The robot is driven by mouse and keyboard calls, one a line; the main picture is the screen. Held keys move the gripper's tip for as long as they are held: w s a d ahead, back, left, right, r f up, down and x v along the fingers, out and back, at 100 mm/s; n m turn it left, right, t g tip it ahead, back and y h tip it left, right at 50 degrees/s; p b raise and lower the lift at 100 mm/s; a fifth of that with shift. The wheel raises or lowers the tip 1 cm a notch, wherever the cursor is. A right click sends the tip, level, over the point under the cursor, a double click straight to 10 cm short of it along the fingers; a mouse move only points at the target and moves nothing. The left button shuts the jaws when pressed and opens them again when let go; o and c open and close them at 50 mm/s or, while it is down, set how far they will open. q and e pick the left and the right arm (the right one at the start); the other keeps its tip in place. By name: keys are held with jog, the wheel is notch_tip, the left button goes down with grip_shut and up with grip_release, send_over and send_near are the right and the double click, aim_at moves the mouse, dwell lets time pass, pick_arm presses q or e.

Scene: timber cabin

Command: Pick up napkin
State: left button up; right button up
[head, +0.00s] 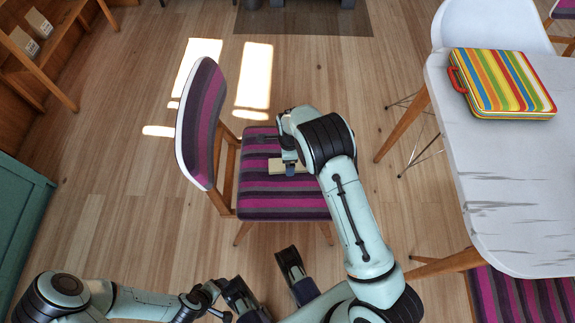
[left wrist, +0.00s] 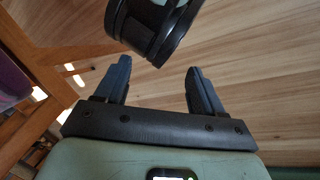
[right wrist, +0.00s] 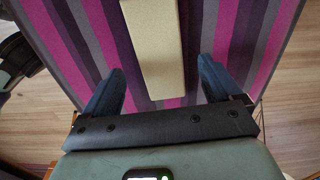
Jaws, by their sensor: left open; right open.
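The napkin (head: 275,165) is a flat, pale beige strip lying on the striped seat of a chair (head: 270,207). It also shows in the right wrist view (right wrist: 155,45), running away from the gripper. My right gripper (head: 288,167) is over the seat at the napkin, partly hidden by its own wrist. In the right wrist view its fingers (right wrist: 160,70) are open, one to each side of the napkin's near end, with gaps on both sides. My left gripper (head: 224,300) is low in the head view, away from the chair. Its fingers (left wrist: 158,80) are open and empty.
A white table (head: 500,180) with a striped case (head: 502,83) stands at the right, with chairs around it. The chair's backrest (head: 202,120) rises left of the seat. Shelves (head: 35,70) and a teal cabinet (head: 30,225) line the left. Wooden floor between is clear.

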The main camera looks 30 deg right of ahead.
notch_tip(320, 180, down, 3)
jog(key=shift+r, duration=0.1)
jog(key=c, duration=1.1)
jog(key=shift+c, duration=0.2)
